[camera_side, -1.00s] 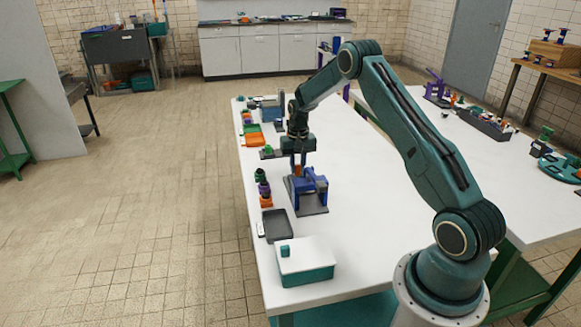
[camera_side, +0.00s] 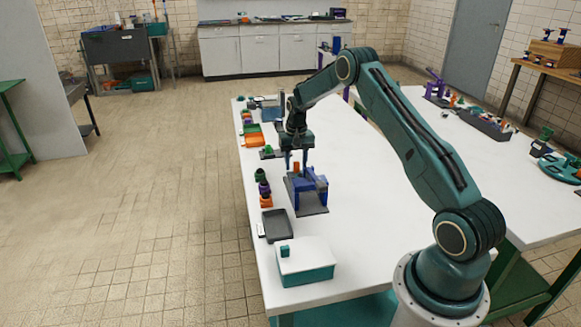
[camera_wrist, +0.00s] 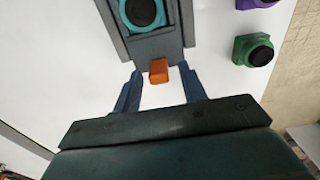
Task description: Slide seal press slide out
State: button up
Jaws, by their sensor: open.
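The seal press (camera_side: 308,190) is a blue frame on a grey base, standing on the white bench in the side view. An orange handle (camera_wrist: 159,71) sits at the end of the grey slide (camera_wrist: 158,46) in the wrist view. The slide bears a teal ring with a black centre (camera_wrist: 142,10). My gripper (camera_wrist: 160,80) is open, with one finger on each side of the orange handle and visible gaps between. In the side view my gripper (camera_side: 296,168) hangs at the far side of the press. Whether the fingers touch the slide cannot be told.
A green piece with a black top (camera_wrist: 253,50) lies right of the slide in the wrist view. Small coloured pieces (camera_side: 264,189), a dark tray (camera_side: 278,225) and a white-lidded teal box (camera_side: 305,262) line the bench's left edge. The bench right of the press is clear.

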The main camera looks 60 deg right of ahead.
jog(key=shift+r, duration=0.2)
notch_tip(320, 180, up, 14)
jog(key=shift+f, duration=0.25)
dwell(0.4)
jog(key=s+a+r+n+t, duration=0.1)
jog(key=s+a+r+n, duration=0.1)
jog(key=s+a+r, duration=0.6)
jog(key=s+a+r+n+t, duration=0.2)
jog(key=s+a+r, duration=0.1)
jog(key=a+r, duration=0.7)
jog(key=s+a+f+n+t, duration=0.1)
jog(key=s+a+n, duration=0.1)
jog(key=s+a, duration=0.4)
jog(key=s+a+f+n+t, duration=0.1)
jog(key=s+a, duration=0.5)
jog(key=s, duration=0.9)
jog(key=shift+s+a+f+n+t, duration=0.15)
jog(key=shift+f+n+t, duration=0.15)
jog(key=shift+f+n, duration=0.55)
